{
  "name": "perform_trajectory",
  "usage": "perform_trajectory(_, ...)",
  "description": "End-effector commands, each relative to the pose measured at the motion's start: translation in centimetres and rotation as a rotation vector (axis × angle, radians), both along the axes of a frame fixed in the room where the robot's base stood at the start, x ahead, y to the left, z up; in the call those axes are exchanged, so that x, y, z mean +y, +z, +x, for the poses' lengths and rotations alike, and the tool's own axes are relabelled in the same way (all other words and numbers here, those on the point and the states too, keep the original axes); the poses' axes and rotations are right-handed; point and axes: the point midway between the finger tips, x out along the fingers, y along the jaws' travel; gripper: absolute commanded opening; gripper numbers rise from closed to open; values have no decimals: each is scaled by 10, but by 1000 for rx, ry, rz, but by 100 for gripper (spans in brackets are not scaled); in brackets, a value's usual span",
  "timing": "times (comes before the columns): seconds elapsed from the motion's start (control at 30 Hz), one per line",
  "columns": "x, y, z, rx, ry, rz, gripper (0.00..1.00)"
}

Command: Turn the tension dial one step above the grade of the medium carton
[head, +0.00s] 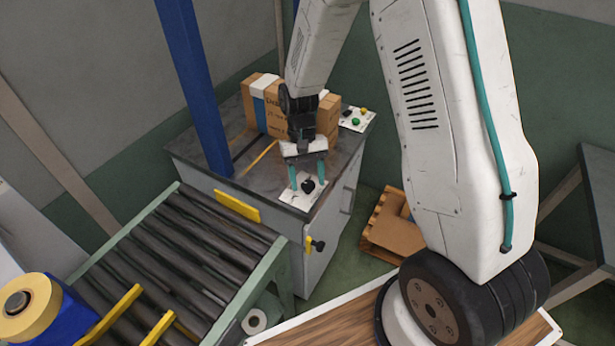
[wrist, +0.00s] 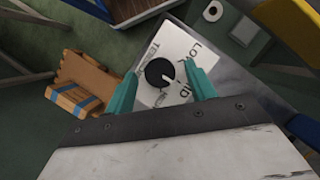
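The tension dial is a round black knob (wrist: 158,72) on a white plate (wrist: 178,45) with printed lettering, partly readable as LO, MID and TENSION. Its white mark points to the lower right in the wrist view, roughly towards MID. In the head view the dial (head: 308,186) sits at the cabinet top's front corner. My gripper (head: 308,180) is above it, pointing down. Its teal fingers are open, one on each side of the knob, apparently not touching it; the wrist view shows the gap (wrist: 160,68). Brown cartons (head: 328,116) stand behind my gripper, partly hidden; their grades are not readable.
A blue post (head: 193,85) rises left of the cartons. A button panel (head: 357,118) with green and yellow buttons lies at the cabinet's back right. A roller conveyor (head: 180,250) runs at the front left. A pallet (head: 388,218) with a carton is on the floor.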

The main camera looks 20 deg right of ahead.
Motion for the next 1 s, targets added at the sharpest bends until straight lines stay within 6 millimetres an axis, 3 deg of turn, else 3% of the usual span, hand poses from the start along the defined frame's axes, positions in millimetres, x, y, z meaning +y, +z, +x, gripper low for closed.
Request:
perform_trajectory(0.17, 0, 6, 3, -2, 0, 0, 55)
perform_trajectory(0.6, -4, 67, 28, -2, -1, 0, 55)
perform_trajectory(1.0, -5, 72, 30, 0, 0, 0, 55)
